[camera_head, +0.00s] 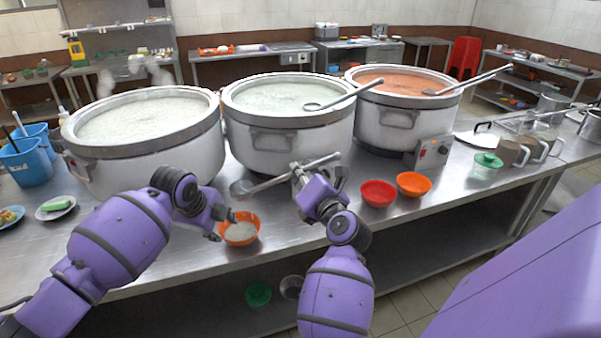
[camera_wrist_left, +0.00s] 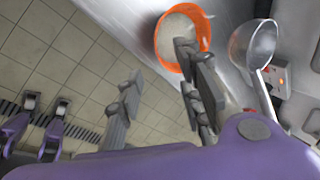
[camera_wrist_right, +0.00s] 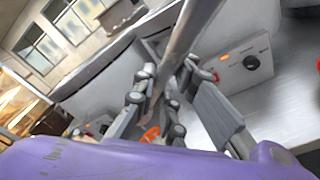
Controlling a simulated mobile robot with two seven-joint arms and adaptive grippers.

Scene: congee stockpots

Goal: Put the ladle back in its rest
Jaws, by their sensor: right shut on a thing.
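My right gripper (camera_head: 306,176) is shut on the handle of a metal ladle (camera_head: 268,184), in front of the middle pot and above the counter. The ladle's round bowl points left, and its handle rises to the right. In the right wrist view the handle (camera_wrist_right: 186,38) passes between the fingers (camera_wrist_right: 166,78). In the left wrist view the ladle bowl (camera_wrist_left: 252,44) is beside an orange bowl of congee (camera_wrist_left: 165,54). My left gripper (camera_head: 222,227) is open at the left side of that orange bowl (camera_head: 241,236); whether it touches is unclear. I cannot identify the rest.
Three large pots stand behind: left (camera_head: 150,150), middle (camera_head: 287,140) and right (camera_head: 400,125). Other ladles lie across the middle and right pots. A red bowl (camera_head: 378,195), an orange bowl (camera_head: 413,186) and a control box (camera_head: 434,152) are to the right. Blue buckets (camera_head: 30,165) stand left.

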